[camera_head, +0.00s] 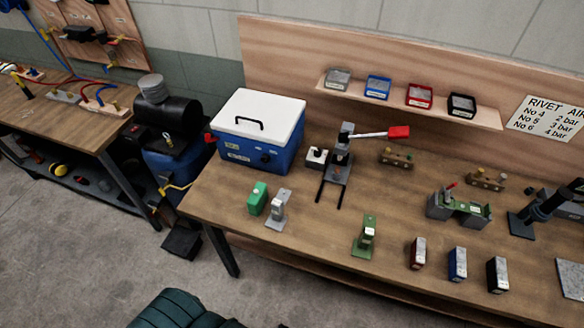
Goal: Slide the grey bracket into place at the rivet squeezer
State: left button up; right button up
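The rivet squeezer (341,160) stands farther back, right of the blue cooler. It has a grey body, a lever with a red grip (398,132), and two dark parallel rails (330,192) reaching toward the front edge. The grey bracket is left of these rails and apart from them. Neither of my grippers is in view.
A blue cooler (257,132) with white lid fills the bench's back left. Red (418,252), blue (457,263) and black (497,274) blocks stand at front right. A green-grey fixture (459,207) is behind them. Bare bench lies between grey and green brackets.

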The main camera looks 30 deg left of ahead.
aim_at(276, 221)
jog(key=u, duration=1.1)
